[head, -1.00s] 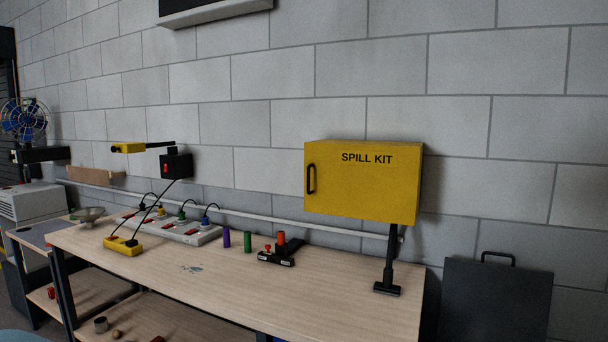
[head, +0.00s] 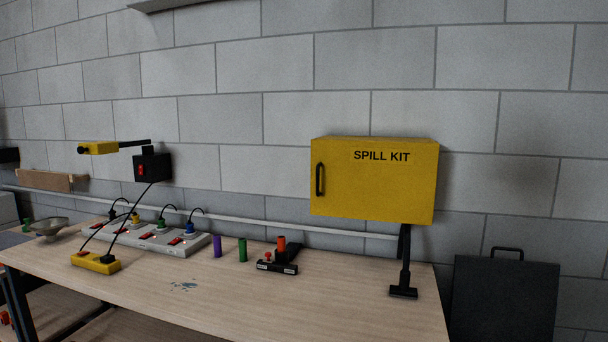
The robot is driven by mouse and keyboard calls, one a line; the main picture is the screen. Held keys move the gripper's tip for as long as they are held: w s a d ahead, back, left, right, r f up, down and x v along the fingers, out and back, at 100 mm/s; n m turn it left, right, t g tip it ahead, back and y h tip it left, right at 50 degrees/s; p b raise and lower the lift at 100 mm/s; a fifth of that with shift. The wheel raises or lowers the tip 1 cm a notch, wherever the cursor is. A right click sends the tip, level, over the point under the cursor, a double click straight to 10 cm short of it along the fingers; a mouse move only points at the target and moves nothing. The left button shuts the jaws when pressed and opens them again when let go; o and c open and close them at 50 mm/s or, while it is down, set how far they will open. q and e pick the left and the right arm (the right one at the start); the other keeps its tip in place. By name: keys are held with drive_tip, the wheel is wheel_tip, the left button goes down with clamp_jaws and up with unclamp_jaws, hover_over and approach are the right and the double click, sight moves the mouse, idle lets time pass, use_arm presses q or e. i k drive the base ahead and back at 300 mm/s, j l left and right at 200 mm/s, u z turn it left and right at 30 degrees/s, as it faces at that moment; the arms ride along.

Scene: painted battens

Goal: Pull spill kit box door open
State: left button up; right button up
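The yellow spill kit box (head: 375,195) is mounted in front of the block wall, above the right end of the workbench. Its front door (head: 350,180) is closed and carries the words SPILL KIT. A black vertical bar handle (head: 320,179) sits near the door's left edge. Neither of my grippers shows in the head view.
The wooden workbench (head: 330,300) holds a power strip (head: 160,240), a yellow socket block (head: 96,262), purple (head: 217,247) and green (head: 243,250) cylinders and a black tool (head: 278,262). A black stand (head: 404,270) is under the box. A dark panel (head: 505,300) leans at right.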

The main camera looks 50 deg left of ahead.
sight(393, 181)
drive_tip(key=k+j, duration=0.1)
drive_tip(key=j, duration=0.3)
drive_tip(key=k+j, duration=0.1)
drive_tip(key=j, duration=0.3)
drive_tip(key=k+j, duration=0.1)
drive_tip(key=j, duration=0.3)
drive_tip(key=k+j, duration=0.1)
drive_tip(key=j, duration=0.35)
